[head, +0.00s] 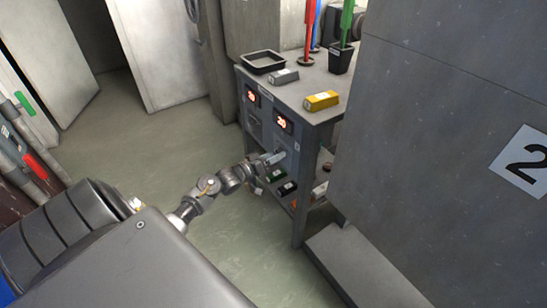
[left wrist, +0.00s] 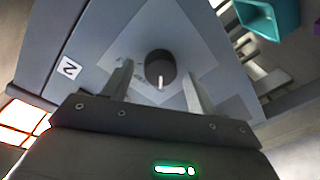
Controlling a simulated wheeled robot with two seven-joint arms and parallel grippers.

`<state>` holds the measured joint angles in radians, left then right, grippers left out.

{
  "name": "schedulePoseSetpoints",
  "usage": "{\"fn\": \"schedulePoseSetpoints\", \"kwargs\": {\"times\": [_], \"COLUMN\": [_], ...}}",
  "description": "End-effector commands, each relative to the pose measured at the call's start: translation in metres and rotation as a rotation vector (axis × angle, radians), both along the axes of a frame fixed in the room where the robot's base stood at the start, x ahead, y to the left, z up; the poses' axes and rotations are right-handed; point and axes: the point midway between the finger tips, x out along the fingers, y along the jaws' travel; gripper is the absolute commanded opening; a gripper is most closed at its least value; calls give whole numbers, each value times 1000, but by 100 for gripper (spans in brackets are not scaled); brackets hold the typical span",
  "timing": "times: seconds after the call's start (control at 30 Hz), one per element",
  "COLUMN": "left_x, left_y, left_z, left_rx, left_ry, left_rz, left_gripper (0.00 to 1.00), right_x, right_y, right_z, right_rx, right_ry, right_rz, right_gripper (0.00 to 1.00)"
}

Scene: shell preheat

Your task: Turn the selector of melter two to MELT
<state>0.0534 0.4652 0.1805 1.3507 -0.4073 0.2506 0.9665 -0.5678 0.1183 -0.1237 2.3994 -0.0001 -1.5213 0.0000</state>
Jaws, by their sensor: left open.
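The selector (left wrist: 160,66) is a dark round knob with a white mark, on the grey front panel (left wrist: 90,55) in the left wrist view. A label with a 2 (left wrist: 69,68) is on that panel. The mark is at the knob's lower edge in this tilted picture; no lettering is readable. My left gripper (head: 274,157) is open at the cabinet front in the head view. In the wrist view its two fingers stand on either side of the knob, with gaps visible; I cannot tell the depth. The knob is hidden in the head view. My right gripper is out of view.
Two lit displays (head: 283,122) are on the cabinet front. A black tray (head: 263,62), a grey block (head: 283,76), a yellow block (head: 321,100) and a black cup (head: 341,59) are on top. A large grey wall (head: 450,120) marked 2 stands right.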

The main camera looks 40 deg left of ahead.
Motion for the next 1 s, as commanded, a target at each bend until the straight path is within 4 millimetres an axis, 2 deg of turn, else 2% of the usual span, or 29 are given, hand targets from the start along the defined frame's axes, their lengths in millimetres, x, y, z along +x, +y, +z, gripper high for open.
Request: {"fn": "schedulePoseSetpoints", "kwargs": {"times": [0.3, 0.63, 1.0], "left_x": [2, 2, 2], "left_y": [-1, 0, 0], "left_z": [0, 0, 0], "left_rx": [0, 0, 70], "left_ry": [0, 0, -21], "left_rz": [0, 0, 0], "left_gripper": [57, 14, 14], "right_x": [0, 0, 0], "right_y": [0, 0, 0], "right_z": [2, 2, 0], "right_rx": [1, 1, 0], "right_ry": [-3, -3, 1], "right_rz": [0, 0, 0], "right_gripper": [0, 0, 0]}}
